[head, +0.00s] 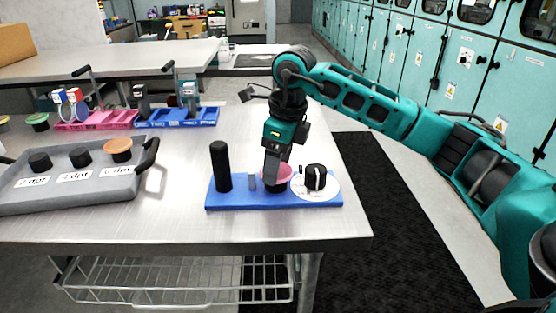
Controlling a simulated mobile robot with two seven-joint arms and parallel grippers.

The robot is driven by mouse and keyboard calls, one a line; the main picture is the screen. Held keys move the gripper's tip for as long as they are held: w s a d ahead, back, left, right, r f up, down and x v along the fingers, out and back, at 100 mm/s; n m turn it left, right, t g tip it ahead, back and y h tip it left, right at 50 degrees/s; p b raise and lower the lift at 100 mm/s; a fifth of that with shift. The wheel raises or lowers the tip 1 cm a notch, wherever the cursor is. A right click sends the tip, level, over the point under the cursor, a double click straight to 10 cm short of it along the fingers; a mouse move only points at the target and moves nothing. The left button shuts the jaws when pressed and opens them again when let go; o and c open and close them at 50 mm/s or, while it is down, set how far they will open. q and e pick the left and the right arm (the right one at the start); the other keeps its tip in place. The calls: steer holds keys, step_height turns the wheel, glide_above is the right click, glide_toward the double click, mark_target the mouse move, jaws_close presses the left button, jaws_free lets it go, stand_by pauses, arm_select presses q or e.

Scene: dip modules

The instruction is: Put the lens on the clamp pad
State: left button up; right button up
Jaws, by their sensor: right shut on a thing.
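The pink translucent lens (287,171) is at the fingertips of my right gripper (273,172), which points down and is shut on it. The lens is directly over a short black round pad (276,187) on the blue base (225,201); whether they touch is hard to tell. The gripper's fingers hide part of the lens and pad. Beside it on the base is a white disc (328,192) with a black drum-shaped part (316,177) on it. My left gripper is not in view.
A tall black post (220,166) and a small grey block (252,181) stand on the base. A grey tray (40,202) at left holds black stands, one with an orange lens (118,145). Pink (90,125) and blue (205,122) trays are behind.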

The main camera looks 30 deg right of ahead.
mark_target(286, 172)
steer(key=o, duration=1)
steer(key=shift+r, duration=0.5)
steer(key=r, duration=0.3)
steer(key=s+r+p, duration=0.1)
steer(key=r, duration=0.3)
steer(key=d+r, duration=0.1)
steer(key=r, duration=0.3)
steer(key=shift+s+r, duration=0.1)
steer(key=shift+s, duration=0.15)
